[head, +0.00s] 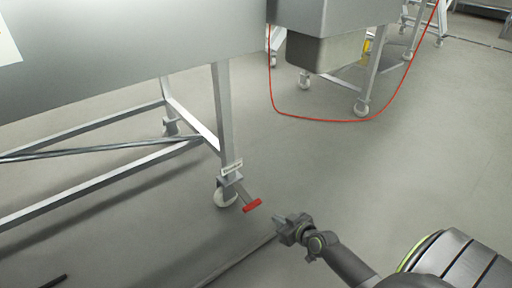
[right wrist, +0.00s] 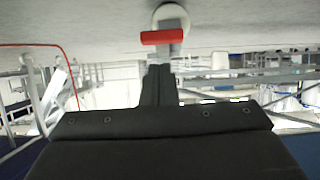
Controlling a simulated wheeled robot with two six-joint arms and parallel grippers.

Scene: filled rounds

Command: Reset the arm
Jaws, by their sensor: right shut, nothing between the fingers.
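My right arm comes in from the lower right of the head view. Its gripper (head: 279,219) is low over the floor, shut and empty. A red brake pedal (head: 252,205) sticks out from the caster at the foot of the near frame's leg. The gripper is a little to the right of the pedal and apart from it in the picture. In the right wrist view, which looks upside down, the shut fingers (right wrist: 158,75) point toward the red pedal (right wrist: 162,37) and the caster wheel (right wrist: 171,15). My left gripper is in neither view.
A large steel unit on a wheeled frame (head: 224,110) fills the left, with a labelled leg. Another steel unit (head: 327,50) on casters stands behind. A red hose (head: 320,120) loops down near the floor. Grey floor (head: 400,160) is clear at the middle right.

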